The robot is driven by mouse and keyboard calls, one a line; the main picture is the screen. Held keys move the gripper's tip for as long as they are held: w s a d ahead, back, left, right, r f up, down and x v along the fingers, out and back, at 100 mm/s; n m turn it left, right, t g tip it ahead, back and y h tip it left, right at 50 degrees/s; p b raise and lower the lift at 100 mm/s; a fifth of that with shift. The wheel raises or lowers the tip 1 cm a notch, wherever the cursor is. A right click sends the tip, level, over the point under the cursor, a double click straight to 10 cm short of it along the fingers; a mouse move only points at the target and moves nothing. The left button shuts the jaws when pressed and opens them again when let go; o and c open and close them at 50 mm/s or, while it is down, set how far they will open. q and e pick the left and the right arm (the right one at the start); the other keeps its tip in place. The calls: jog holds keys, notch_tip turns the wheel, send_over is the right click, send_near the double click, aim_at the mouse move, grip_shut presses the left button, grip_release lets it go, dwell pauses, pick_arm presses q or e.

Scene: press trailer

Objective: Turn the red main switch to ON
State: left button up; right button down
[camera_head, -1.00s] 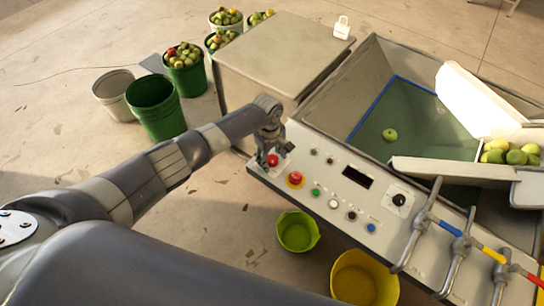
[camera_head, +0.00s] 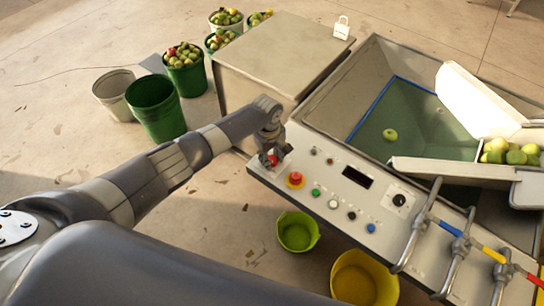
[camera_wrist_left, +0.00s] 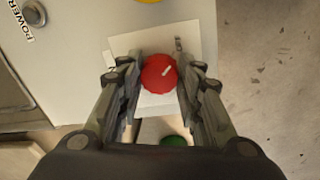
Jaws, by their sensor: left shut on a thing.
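The red main switch (camera_head: 273,160) is a round red knob at the left end of the pale control panel (camera_head: 325,185). In the left wrist view the red knob (camera_wrist_left: 159,74) sits on a white square plate (camera_wrist_left: 192,45); a short white mark on it slants up to the right. My left gripper (camera_head: 271,157) is over the switch, its fingers (camera_wrist_left: 159,90) on both sides of the knob and shut on it. The plate's lettering is too small to read. My right gripper is not in view.
A red emergency button on a yellow ring (camera_head: 295,179) is just right of the switch. Green, white, black and blue buttons follow, with a dark display (camera_head: 357,177) and black dial (camera_head: 399,200). Green (camera_head: 297,232) and yellow (camera_head: 362,280) buckets stand below the panel.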

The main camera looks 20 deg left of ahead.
pick_arm(q)
jog(key=m, duration=0.8)
jog(key=shift+f+m, duration=0.1)
jog(key=shift+m, duration=0.2)
jog(key=m, duration=0.4)
jog(key=shift+a+m+g+b, duration=0.1)
jog(key=shift+m+g+b, duration=0.2)
jog(key=shift+g+b, duration=0.1)
jog(key=shift+w+m+b, duration=0.1)
jog(key=shift+m+b, duration=0.25)
jog(key=shift+m, duration=1.65)
jog(key=o, duration=1.1)
jog(key=shift+c, duration=0.2)
jog(key=shift+r, duration=0.2)
